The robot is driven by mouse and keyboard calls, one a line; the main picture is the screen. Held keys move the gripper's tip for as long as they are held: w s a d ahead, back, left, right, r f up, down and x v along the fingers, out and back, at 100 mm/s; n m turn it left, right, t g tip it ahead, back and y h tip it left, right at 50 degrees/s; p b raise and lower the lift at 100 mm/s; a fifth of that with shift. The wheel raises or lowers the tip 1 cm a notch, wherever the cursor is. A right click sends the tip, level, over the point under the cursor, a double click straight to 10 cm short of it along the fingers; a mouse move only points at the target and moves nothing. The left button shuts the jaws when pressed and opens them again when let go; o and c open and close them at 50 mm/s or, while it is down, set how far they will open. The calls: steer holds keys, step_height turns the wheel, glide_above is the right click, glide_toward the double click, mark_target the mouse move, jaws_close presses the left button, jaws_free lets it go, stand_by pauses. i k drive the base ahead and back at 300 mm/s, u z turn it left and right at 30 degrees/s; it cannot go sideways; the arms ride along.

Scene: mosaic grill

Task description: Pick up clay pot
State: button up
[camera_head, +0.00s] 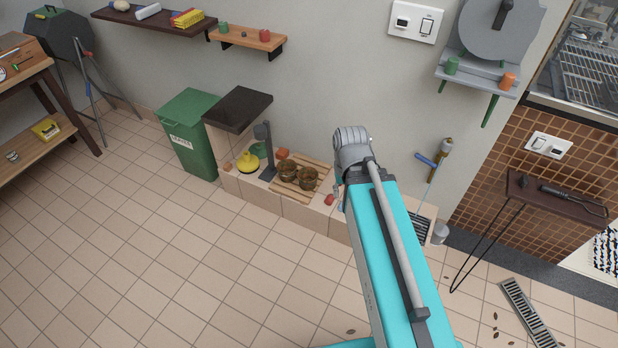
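Two small round brown pots, which look like clay, stand side by side on a slatted wooden board (322,166) on the low tiled ledge by the wall. One is the left pot (287,171) and the other is the right pot (308,180). My turquoise arm reaches up from the bottom to a grey joint to the right of the pots. My gripper is not visible; the arm may hide it. Nothing is seen touching the pots.
On the ledge are a yellow pot (247,162), a dark upright post (265,150) and a red item (329,199). A green bin (190,134) stands to the left. A thin-legged table (552,193) is at right. The tiled floor in front is mostly clear.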

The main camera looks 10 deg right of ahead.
mark_target(307, 176)
steer(key=i, duration=0.85)
steer(key=u, duration=0.05)
